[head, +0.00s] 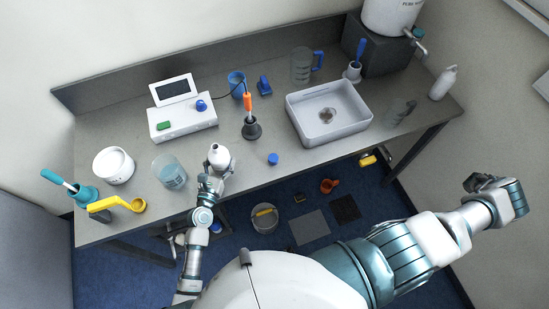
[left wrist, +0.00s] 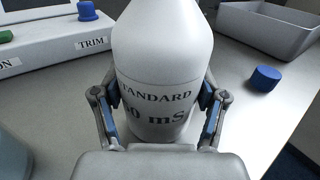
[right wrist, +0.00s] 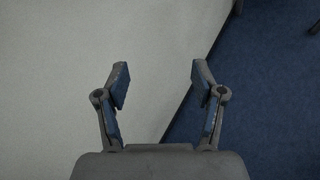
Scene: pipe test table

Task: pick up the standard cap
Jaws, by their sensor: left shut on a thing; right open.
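A small blue cap (head: 273,159) lies on the table near its front edge, right of the white bottle; it also shows at the right in the left wrist view (left wrist: 265,78). The white bottle (head: 219,156) is labelled "STANDARD" in the left wrist view (left wrist: 155,60). My left gripper (head: 213,172) is shut around the bottle's body, one finger on each side. The bottle looks upright; whether it touches the table is unclear. My right gripper (right wrist: 160,85) is open and empty; in the head view (head: 497,184) it is out beyond the table's right front, far from the cap.
A white instrument box (head: 183,122) stands behind the bottle. A stand with an orange-handled tool (head: 250,128) is behind the cap, and a grey tray (head: 345,128) is to its right. A glass beaker (head: 170,173) is left of the bottle. Table around the cap is clear.

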